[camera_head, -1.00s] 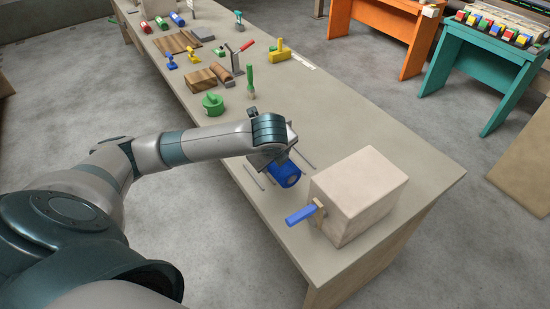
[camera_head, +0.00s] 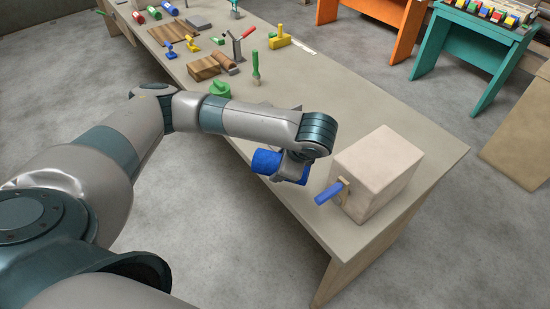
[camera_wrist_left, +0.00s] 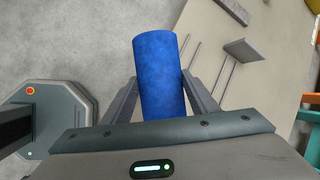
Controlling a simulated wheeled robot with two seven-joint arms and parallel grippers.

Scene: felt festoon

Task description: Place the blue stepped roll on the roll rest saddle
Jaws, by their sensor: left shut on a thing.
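The blue stepped roll (camera_head: 267,161) is held by my left gripper (camera_head: 288,172) above the near edge of the table, left of the pale block. In the left wrist view the roll (camera_wrist_left: 158,62) stands out between the two fingers, which touch its sides. Any steps on it are hard to make out. Thin grey rods and a small grey plate (camera_wrist_left: 241,49) show right of the roll in the left wrist view; I cannot tell for sure whether they are the roll rest saddle. My forearm hides that spot in the head view. My right gripper is not in view.
A large pale block (camera_head: 376,170) with a blue handle (camera_head: 328,194) stands on the table (camera_head: 400,118) close to my left gripper. A green round piece (camera_head: 219,89), a green-handled brush (camera_head: 256,68) and wooden blocks (camera_head: 203,69) stand farther back.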

